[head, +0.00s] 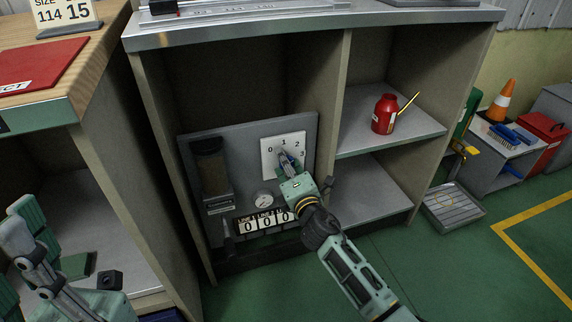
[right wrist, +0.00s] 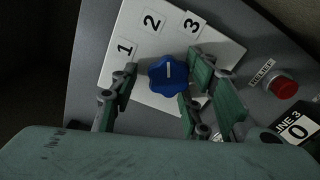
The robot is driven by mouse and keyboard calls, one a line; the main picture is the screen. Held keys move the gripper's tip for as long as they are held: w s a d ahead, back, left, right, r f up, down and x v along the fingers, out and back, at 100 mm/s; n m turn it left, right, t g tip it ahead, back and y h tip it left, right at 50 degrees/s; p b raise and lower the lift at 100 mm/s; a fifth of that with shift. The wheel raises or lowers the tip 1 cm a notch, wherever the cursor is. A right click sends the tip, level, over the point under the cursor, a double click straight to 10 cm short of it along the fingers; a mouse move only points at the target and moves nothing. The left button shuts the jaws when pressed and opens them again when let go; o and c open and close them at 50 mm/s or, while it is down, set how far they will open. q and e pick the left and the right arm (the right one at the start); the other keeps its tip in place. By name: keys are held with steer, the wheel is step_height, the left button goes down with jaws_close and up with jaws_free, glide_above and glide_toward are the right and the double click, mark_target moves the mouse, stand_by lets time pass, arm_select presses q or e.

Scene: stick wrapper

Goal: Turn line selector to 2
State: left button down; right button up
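The line selector is a blue knob (right wrist: 168,76) on a white plate (right wrist: 225,48) with labels 1, 2 and 3 in the right wrist view. Its short white mark points up in that view, between the labels 2 and 3. In the head view the plate (head: 267,160) also shows a 0, and my gripper mostly hides the knob. My right gripper (right wrist: 158,88) is open, with its fingers on both sides of the knob; the right finger is very close, and contact is unclear. My left gripper (head: 30,235) is at the lower left, away from the panel; its opening is unclear.
The grey panel (head: 238,140) stands in a cabinet bay and carries a gauge (head: 263,199) and line counters (head: 265,221). A red relief button (right wrist: 284,87) is right of the plate. Cabinet walls flank the bay.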

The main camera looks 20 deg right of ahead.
steer(key=s, duration=1.2)
steer(key=shift+d, duration=0.25)
